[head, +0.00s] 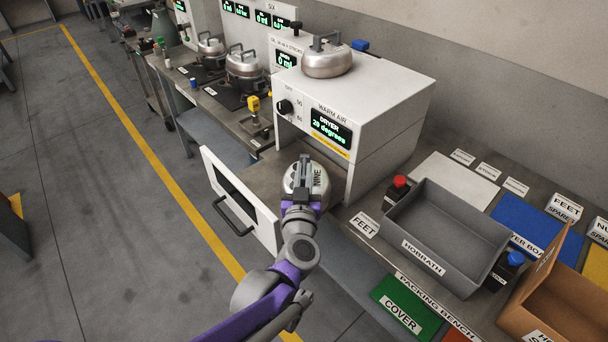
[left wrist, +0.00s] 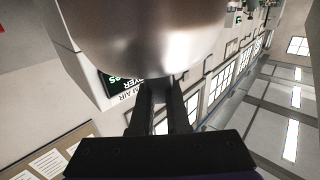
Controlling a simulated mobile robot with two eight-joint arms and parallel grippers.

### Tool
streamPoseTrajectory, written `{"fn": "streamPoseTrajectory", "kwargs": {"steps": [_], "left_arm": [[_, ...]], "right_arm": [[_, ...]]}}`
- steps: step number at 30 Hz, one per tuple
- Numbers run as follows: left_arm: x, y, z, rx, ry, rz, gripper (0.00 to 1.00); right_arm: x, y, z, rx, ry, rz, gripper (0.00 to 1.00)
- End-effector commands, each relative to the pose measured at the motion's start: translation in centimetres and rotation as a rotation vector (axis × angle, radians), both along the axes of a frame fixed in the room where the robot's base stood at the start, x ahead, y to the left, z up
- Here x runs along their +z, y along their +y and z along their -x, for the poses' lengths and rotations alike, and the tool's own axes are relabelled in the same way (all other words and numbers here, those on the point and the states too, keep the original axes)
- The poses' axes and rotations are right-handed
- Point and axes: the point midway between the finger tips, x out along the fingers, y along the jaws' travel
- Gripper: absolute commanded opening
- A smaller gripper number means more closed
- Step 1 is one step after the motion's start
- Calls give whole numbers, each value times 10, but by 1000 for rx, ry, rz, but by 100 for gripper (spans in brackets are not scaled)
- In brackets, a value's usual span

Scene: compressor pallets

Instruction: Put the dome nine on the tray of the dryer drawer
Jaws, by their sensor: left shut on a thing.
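The dome nine (head: 320,181) is a metal dome marked NINE. My left gripper (head: 303,168) is shut on its top, and the dome fills the top of the left wrist view (left wrist: 145,35). The dryer (head: 360,105) reads 29 degrees, and its drawer is pulled out, with a white front (head: 238,198) and a dark handle. The dome is over the brown tray (head: 258,180) of the drawer in the head view. I cannot tell whether it touches the tray, as the dome and my arm hide that part. My right gripper is not in view.
Another metal dome (head: 327,62) stands on top of the dryer. To the right are a grey HOBRATH bin (head: 445,225), a red-capped bottle (head: 396,192) and a cardboard box (head: 560,300). More domes stand on the bench behind. The floor at left is free.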

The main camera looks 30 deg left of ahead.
Motion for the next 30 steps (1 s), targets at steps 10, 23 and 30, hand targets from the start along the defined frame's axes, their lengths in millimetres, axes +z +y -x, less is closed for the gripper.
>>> {"fn": "streamPoseTrajectory", "kwargs": {"steps": [10,23,30], "left_arm": [[-62,0,0,1,0,-3,0],[-62,16,-38,1,-1,-3,0],[-61,28,-66,3,-1,-3,0]], "right_arm": [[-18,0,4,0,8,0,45],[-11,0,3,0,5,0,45],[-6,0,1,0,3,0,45]]}}
